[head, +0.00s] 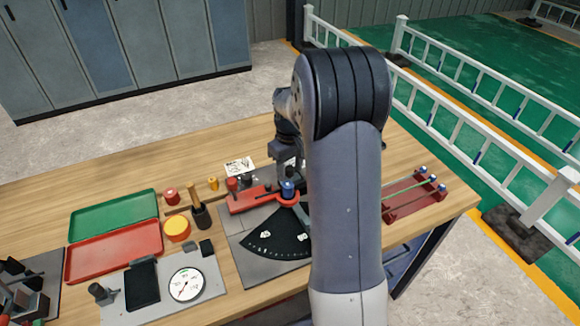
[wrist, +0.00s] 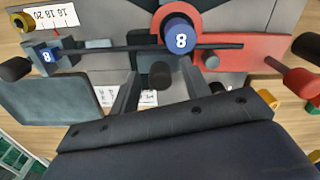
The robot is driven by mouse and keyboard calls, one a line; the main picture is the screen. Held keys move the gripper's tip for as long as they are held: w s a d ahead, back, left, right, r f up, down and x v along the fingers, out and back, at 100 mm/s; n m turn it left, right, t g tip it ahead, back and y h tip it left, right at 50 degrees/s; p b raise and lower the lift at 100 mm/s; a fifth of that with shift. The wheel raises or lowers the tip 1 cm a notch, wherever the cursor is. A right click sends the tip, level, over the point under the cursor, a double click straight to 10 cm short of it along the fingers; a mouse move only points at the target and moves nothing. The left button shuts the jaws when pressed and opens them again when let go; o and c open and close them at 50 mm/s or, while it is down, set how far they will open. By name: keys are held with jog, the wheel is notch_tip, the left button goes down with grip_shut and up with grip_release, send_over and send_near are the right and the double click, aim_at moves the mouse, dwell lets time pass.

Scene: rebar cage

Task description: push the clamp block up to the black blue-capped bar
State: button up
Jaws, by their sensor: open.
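A black bar (wrist: 120,48) runs across the wrist view, with a blue cap (wrist: 46,56) marked 8 at its left end. It passes beside a round blue-topped pin (wrist: 181,38), also marked 8, inside a red ring. A black knob (wrist: 160,75) shows just below the bar, on what looks like the grey clamp block; the block's outline and any gap to the bar are unclear. My gripper (wrist: 160,92) is open, with one finger on each side of the knob in the picture; contact cannot be told. In the head view my arm hides much of it.
The red lever (wrist: 240,60) extends right of the ring. A number strip (wrist: 55,17) lies upper left. In the head view, a black angle plate (head: 275,236) lies in front, a red rack (head: 415,198) stands right, and green (head: 113,214) and red (head: 115,251) trays lie left.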

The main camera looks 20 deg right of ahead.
aim_at(290, 168)
notch_tip(290, 168, up, 11)
jog(key=shift+b, duration=0.4)
jog(key=shift+f, duration=0.2)
notch_tip(290, 168, down, 11)
jog(key=shift+p, duration=0.5)
jog(key=w+r, duration=0.2)
jog(key=r, duration=0.1)
jog(key=shift+r, duration=0.1)
jog(key=shift+s, duration=0.1)
